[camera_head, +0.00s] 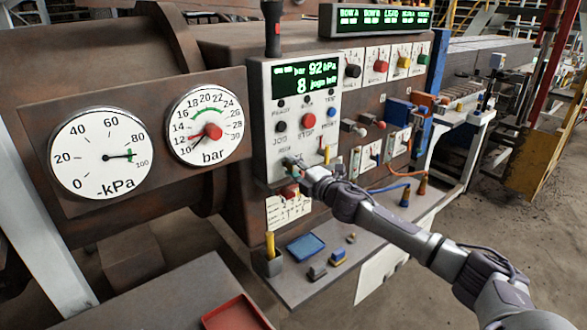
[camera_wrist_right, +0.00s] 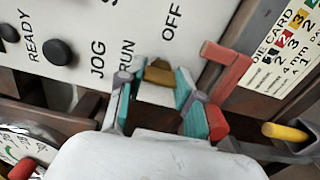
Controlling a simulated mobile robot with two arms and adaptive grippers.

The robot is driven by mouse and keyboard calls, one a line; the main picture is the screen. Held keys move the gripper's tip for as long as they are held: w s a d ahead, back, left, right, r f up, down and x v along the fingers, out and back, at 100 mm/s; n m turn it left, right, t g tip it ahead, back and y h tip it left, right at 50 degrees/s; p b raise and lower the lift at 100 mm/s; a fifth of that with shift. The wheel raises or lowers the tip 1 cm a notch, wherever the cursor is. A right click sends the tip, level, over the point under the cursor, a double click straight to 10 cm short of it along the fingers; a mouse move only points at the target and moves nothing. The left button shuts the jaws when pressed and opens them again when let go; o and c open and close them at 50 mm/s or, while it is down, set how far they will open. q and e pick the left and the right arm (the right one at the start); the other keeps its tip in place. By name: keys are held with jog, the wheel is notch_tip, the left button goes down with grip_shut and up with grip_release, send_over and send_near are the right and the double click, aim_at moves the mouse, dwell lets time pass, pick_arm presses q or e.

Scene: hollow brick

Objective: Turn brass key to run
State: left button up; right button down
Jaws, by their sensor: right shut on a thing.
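The brass key (camera_wrist_right: 159,73) sits at the lower part of the white control panel (camera_head: 262,130). In the right wrist view it shows between my teal fingertips, close to the printed words RUN and OFF. My right gripper (camera_head: 292,166) reaches in from the right and is shut on the key; it also shows in the wrist view (camera_wrist_right: 157,93). In the head view the gripper hides most of the key. Which mark the key points to, I cannot tell. The panel's green display (camera_head: 305,77) reads 92 kPa and 8 jogs. My left gripper is not in view.
A red block-like part (camera_wrist_right: 228,72) is close beside my right fingers. A black button (camera_wrist_right: 60,52) is by JOG. Two gauges, kPa (camera_head: 101,150) and bar (camera_head: 205,125), are at left. A shelf (camera_head: 300,285) below holds a blue tray (camera_head: 305,247) and small blocks.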

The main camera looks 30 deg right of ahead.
jog(key=c, duration=0.8)
grip_release()
jog(key=shift+o, duration=0.2)
jog(key=shift+s+f, duration=0.15)
jog(key=shift+s, duration=0.45)
jog(key=s, duration=1.1)
jog(key=shift+d, duration=0.45)
jog(key=shift+w, duration=0.1)
